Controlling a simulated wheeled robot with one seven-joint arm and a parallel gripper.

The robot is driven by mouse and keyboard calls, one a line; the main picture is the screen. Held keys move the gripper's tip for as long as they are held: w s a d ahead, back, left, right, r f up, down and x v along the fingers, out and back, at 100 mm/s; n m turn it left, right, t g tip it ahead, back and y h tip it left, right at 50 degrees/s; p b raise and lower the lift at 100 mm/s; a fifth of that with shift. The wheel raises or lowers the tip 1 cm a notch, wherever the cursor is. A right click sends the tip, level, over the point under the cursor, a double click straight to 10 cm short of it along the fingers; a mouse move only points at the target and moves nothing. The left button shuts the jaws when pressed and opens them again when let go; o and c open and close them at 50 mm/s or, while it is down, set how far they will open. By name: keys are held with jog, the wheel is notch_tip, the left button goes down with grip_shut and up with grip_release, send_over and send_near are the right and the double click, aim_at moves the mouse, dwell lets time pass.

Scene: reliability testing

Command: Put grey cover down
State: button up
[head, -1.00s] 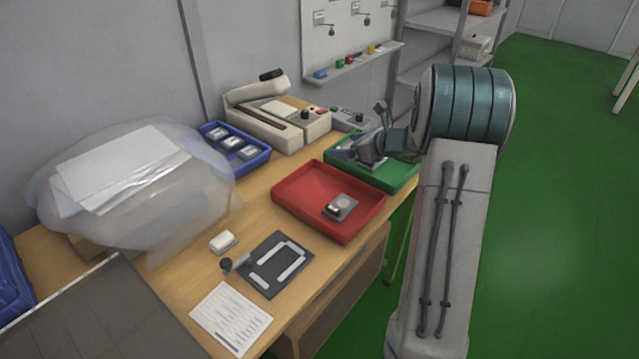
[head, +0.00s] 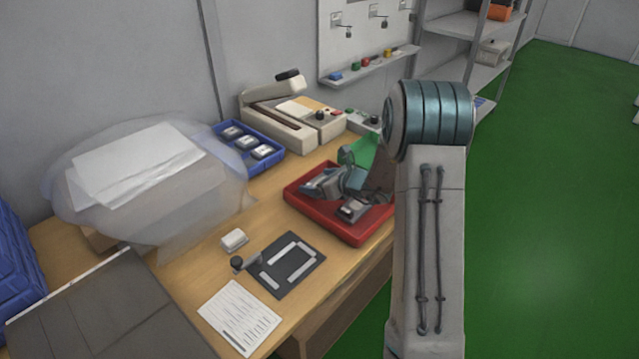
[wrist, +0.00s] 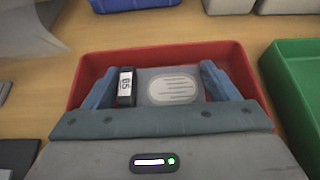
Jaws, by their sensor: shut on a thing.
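My gripper (wrist: 160,88) is over the red tray (wrist: 212,50), with its blue fingers set wide apart and shut on the grey cover (wrist: 172,87). The cover shows between the fingers as a grey panel with a pale, lined oval. A black block (wrist: 125,86) with a white number label shows beside it, near the left finger. In the head view my gripper (head: 326,184) is low over the red tray (head: 343,234), beside a small grey and black device (head: 354,209) in it. I cannot tell whether the cover touches the tray or device.
A green tray (wrist: 292,95) is right of the red one in the wrist view. A blue tray (head: 266,152) holds several small units. A dark fixture plate (head: 287,263), a white block (head: 234,239) and a printed sheet (head: 239,316) lie on the wooden table.

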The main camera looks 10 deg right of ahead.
jog(key=shift+f, duration=0.35)
jog(key=shift+f, duration=0.15)
jog(key=o, duration=0.9)
